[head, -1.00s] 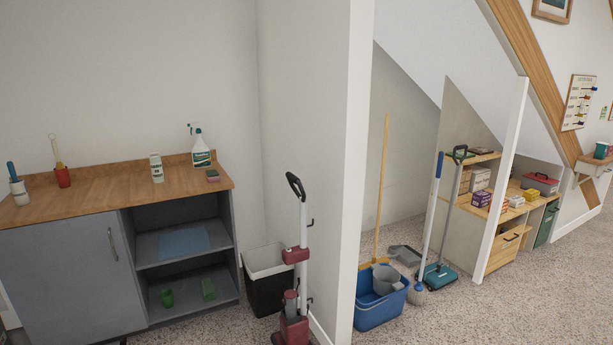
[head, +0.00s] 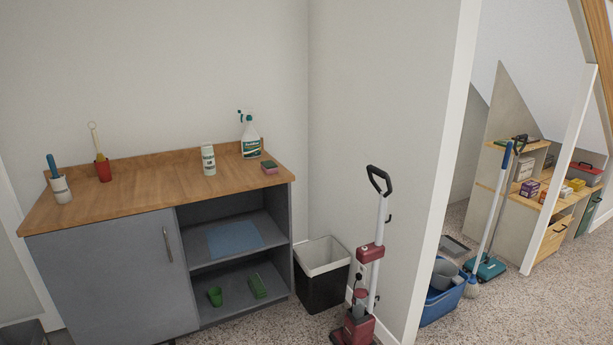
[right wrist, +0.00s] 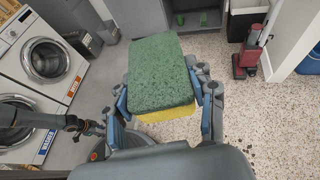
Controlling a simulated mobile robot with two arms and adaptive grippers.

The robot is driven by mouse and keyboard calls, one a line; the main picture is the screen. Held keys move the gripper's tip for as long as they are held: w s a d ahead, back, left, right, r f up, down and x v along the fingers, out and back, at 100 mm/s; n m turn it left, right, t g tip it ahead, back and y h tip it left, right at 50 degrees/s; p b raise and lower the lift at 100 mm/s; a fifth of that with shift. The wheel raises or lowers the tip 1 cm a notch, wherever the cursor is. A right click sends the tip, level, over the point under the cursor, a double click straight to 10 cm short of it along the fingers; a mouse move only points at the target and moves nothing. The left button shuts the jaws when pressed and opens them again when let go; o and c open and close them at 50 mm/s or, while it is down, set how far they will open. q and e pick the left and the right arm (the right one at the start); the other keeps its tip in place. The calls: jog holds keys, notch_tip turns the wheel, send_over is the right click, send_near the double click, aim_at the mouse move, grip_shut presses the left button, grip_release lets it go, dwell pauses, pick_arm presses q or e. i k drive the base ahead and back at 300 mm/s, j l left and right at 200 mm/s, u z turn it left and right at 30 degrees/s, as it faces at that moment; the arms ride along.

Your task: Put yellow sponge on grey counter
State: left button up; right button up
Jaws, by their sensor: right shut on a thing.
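My right gripper (right wrist: 164,86) is shut on a sponge (right wrist: 160,70) in the right wrist view, with one finger on each side. The sponge has a green upper face and a yellow layer below. The grey counter (head: 105,275) stands at the left in the head view: a grey cabinet with a wooden top (head: 150,190), a door and open shelves. A grey piece of it also shows at the top of the right wrist view.
A bin (head: 322,275) and red vacuum (head: 357,320) stand right. Washing machines (right wrist: 45,55) show at left.

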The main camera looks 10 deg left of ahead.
aim_at(157, 190)
jog(key=i+j, duration=0.1)
jog(key=j, duration=0.35)
jog(key=i+j, duration=0.15)
jog(key=j, duration=0.35)
jog(key=i+j, duration=0.1)
jog(key=j, duration=0.35)
jog(key=i+j, duration=0.15)
jog(key=j, duration=0.35)
jog(key=i+j, duration=0.1)
jog(key=j, duration=0.35)
jog(key=i+j, duration=0.15)
jog(key=j, duration=0.35)
jog(key=i+j, duration=0.1)
jog(key=j, duration=0.35)
